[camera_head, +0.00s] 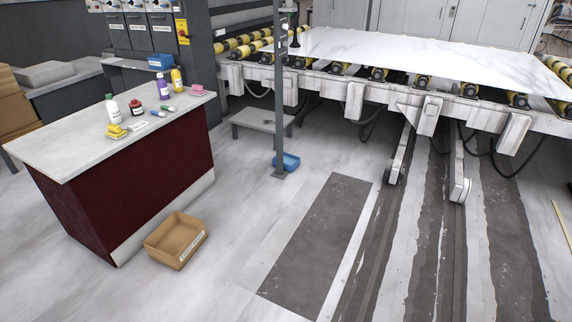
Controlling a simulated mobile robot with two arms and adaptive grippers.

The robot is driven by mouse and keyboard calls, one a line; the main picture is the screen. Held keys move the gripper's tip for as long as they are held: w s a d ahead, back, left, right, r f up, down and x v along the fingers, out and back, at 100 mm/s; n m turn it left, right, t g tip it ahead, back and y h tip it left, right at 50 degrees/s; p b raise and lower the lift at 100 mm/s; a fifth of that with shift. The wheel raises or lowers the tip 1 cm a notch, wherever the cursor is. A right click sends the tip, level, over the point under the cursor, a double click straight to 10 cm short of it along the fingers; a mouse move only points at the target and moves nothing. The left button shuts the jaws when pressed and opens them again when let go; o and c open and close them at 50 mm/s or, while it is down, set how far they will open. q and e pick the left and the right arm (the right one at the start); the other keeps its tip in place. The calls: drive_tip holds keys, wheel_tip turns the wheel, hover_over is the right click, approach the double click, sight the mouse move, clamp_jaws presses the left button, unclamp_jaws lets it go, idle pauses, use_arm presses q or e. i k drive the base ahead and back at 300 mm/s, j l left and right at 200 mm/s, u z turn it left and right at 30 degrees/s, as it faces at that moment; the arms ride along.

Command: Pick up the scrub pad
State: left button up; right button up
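A small yellow pad-like item (116,131) lies near the front edge of the grey counter top (75,147). A small pink block-like item (197,90) lies at the counter's far right corner. Both are small in the picture, and I cannot tell which is the scrub pad. Neither of my grippers is in view.
The counter also holds a white bottle (113,108), a dark red jar (136,105), a purple bottle (162,85) and a yellow bottle (177,79). A cardboard box (176,240) stands on the floor before it. A post (280,90) and roller conveyor (355,92) stand beyond open floor.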

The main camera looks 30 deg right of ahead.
sight(198, 91)
drive_tip(key=i+z, duration=0.25)
drive_tip(key=i, duration=0.6)
drive_tip(key=i+l+z, duration=0.25)
drive_tip(key=i, duration=0.3)
drive_tip(key=i+j+z, duration=0.1)
drive_tip(key=i+z, duration=0.15)
drive_tip(key=i, duration=0.3)
drive_tip(key=i+j+z, duration=0.1)
drive_tip(key=i+z, duration=0.15)
drive_tip(key=i, duration=0.3)
drive_tip(key=i+j+z, duration=0.25)
drive_tip(key=i, duration=0.3)
drive_tip(key=i+u, duration=0.35)
drive_tip(key=i, duration=0.2)
drive_tip(key=i+l+u, duration=0.35)
drive_tip(key=i, duration=0.2)
drive_tip(key=j, duration=0.1)
